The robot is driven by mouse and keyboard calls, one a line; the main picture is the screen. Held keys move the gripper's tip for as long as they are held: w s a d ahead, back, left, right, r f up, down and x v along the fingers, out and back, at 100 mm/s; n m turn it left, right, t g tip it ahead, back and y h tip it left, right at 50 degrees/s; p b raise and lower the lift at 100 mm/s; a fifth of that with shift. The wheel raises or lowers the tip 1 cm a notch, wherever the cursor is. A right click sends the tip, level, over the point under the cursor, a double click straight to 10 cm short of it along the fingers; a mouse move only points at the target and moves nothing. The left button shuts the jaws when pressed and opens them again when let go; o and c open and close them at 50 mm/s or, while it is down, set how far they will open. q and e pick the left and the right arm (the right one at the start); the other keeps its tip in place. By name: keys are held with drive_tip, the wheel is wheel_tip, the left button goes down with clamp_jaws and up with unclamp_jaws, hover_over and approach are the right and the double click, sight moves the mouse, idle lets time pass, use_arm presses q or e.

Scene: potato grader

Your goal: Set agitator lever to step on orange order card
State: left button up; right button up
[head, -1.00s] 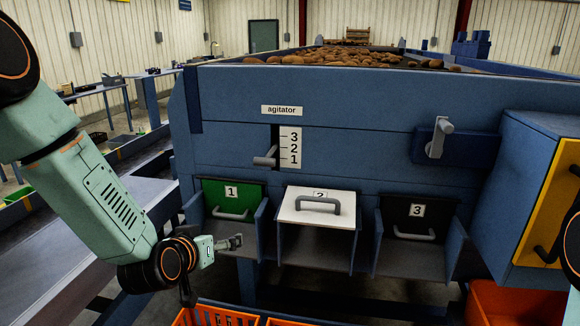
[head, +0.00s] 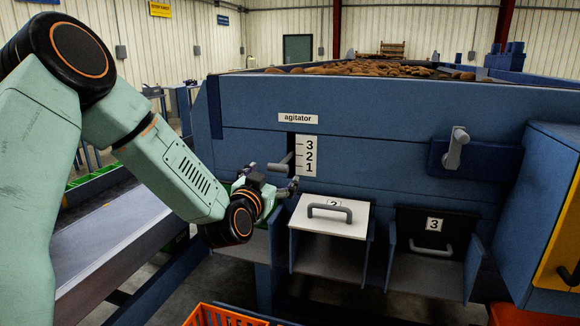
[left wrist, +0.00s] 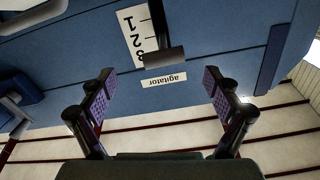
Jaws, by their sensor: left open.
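The agitator lever (head: 283,161) is a grey handle sticking out of a dark slot, left of a white scale (head: 307,156) marked 3, 2, 1 from top to bottom. It appears near 2, but the viewing angle leaves the exact step unclear. My left gripper (head: 272,177) is open and empty, just below and in front of the lever. In the left wrist view, upside down, the lever handle (left wrist: 165,58) lies ahead, between the lines of the open fingers (left wrist: 161,92) and apart from them. No orange order card is visible. My right gripper is out of view.
An agitator label (head: 298,118) is above the slot. Below are a white-lidded bin 2 (head: 320,225) and a dark bin 3 (head: 434,225); my left gripper hides bin 1. Another grey handle (head: 456,148) is at right. An orange crate (head: 215,316) stands below.

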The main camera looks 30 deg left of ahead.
sight(273, 170)
use_arm(q)
drive_tip(key=w+a, duration=0.2)
drive_tip(key=w, duration=0.1)
drive_tip(key=shift+w+a+f, duration=0.15)
drive_tip(key=shift+a+f, duration=0.05)
drive_tip(key=w, duration=0.1)
drive_tip(key=w+d, duration=0.1)
drive_tip(key=w, duration=0.1)
drive_tip(key=shift+r, duration=0.15)
drive_tip(key=shift+w, duration=0.2)
drive_tip(key=shift+a, duration=0.7)
drive_tip(key=shift+w+d, duration=0.1)
drive_tip(key=shift+d, duration=0.45)
drive_tip(key=c, duration=0.4)
drive_tip(key=shift+a, duration=0.35)
drive_tip(key=c, duration=0.4)
drive_tip(key=shift+d, duration=0.15)
drive_tip(key=c, duration=1)
drive_tip(key=shift+c, duration=0.2)
